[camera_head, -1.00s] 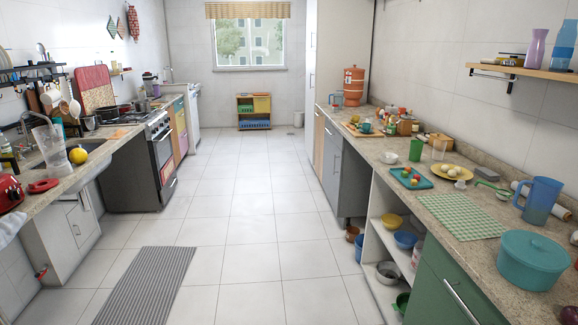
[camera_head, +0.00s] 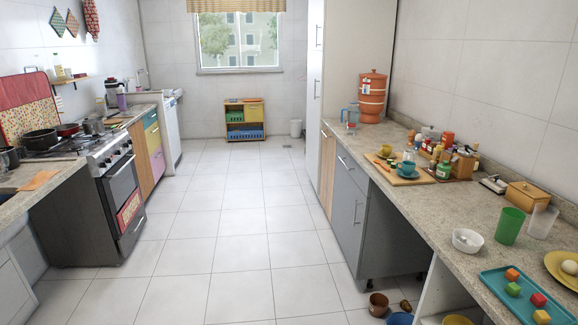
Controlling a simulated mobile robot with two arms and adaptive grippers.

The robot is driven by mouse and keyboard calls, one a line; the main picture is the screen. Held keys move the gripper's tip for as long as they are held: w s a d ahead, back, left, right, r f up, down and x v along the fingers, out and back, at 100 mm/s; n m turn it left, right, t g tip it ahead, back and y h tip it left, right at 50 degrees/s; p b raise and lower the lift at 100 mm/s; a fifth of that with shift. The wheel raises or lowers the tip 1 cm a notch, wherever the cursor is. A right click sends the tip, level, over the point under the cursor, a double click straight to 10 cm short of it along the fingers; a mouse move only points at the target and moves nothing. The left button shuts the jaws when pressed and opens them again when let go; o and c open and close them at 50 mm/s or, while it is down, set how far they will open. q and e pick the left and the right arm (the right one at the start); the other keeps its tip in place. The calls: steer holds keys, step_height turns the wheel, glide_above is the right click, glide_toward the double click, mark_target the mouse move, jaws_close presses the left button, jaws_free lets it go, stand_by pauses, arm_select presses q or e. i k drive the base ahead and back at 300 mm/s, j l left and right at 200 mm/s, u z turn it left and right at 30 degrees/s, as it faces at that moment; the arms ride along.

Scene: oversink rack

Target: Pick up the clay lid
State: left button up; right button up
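A terracotta clay water filter (camera_head: 371,100) stands upright at the far end of the right counter, against the tall cabinet. What looks like its clay lid (camera_head: 374,74) sits on top of it, with a small knob at its top. The filter is well ahead of me, across the open floor and to the right. Neither of my grippers shows in the head view.
The right counter (camera_head: 470,222) holds a clear blue-tinted jug (camera_head: 350,112), a wooden board (camera_head: 398,174), a green cup (camera_head: 510,226), a white bowl (camera_head: 467,240) and a teal tray (camera_head: 520,301). The stove (camera_head: 118,180) stands left. The tiled floor (camera_head: 230,225) between is clear.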

mark_target(374, 73)
steer(key=i, duration=2.4)
steer(key=i+z, duration=0.1)
steer(key=i, duration=0.4)
steer(key=i+j+z, duration=0.1)
steer(key=i, duration=0.45)
steer(key=i+j+z, duration=0.1)
steer(key=i, duration=0.4)
steer(key=i+j, duration=0.2)
steer(key=i, duration=0.3)
steer(key=l+z, duration=0.05)
